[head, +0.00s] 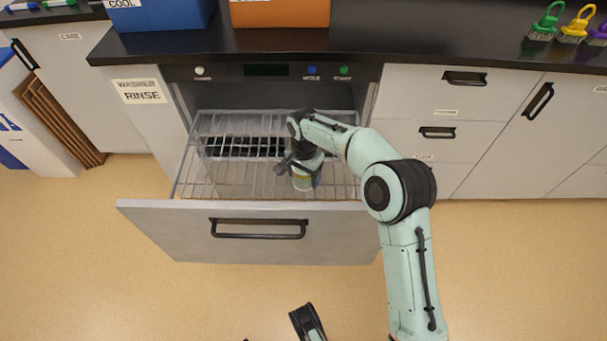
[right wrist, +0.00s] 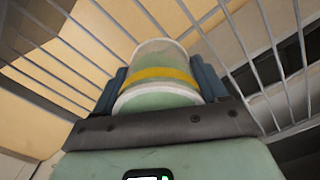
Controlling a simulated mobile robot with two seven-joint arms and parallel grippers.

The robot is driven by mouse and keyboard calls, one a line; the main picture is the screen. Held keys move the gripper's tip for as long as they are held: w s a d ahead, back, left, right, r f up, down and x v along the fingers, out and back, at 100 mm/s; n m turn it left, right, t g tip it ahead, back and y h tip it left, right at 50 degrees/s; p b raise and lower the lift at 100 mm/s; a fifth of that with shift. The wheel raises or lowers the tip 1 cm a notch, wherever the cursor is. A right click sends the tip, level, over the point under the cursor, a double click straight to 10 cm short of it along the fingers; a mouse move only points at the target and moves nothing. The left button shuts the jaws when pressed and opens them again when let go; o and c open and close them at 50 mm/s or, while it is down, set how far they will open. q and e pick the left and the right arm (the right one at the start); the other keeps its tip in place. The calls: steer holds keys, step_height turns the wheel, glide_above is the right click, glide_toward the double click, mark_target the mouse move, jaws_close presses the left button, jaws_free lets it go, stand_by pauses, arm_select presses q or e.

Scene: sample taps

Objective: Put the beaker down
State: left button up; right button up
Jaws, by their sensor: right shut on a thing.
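The beaker (head: 303,182) is a clear, pale-green vessel with a yellow band. My right gripper (head: 301,168) is shut on it, inside the pulled-out washer drawer, over the wire rack (head: 245,182). In the right wrist view the beaker (right wrist: 158,92) sits between the two dark fingers of my right gripper (right wrist: 160,88), with rack wires around it. I cannot tell whether its base touches the rack. The gripper and forearm hide part of the rack's right side.
The drawer front (head: 170,225) with its dark handle stands out over the tan floor. The dark counter (head: 420,40) above carries a blue bin (head: 160,15), an orange bin (head: 280,12) and coloured brushes (head: 572,28). The left part of the rack looks clear.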

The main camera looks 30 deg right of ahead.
steer(key=shift+f, duration=0.1)
steer(key=o, duration=1.1)
step_height(320, 180, up, 7)
steer(key=shift+f+p, duration=0.1)
steer(key=shift+p, duration=0.75)
step_height(320, 180, up, 4)
steer(key=shift+r+p, duration=0.15)
steer(key=shift+p, duration=0.45)
arm_select(q)
steer(key=shift+t, duration=0.3)
steer(key=shift+w+d+r, duration=0.15)
steer(key=shift+d+r, duration=0.15)
steer(key=shift+r, duration=0.5)
steer(key=shift+w+d+r, duration=0.15)
steer(key=shift+d+r, duration=0.15)
steer(key=shift+r, duration=0.45)
steer(key=shift+w+d+r, duration=0.15)
steer(key=shift+d+r, duration=0.15)
steer(key=shift+r, duration=0.5)
arm_select(e)
steer(key=shift+r, duration=0.6)
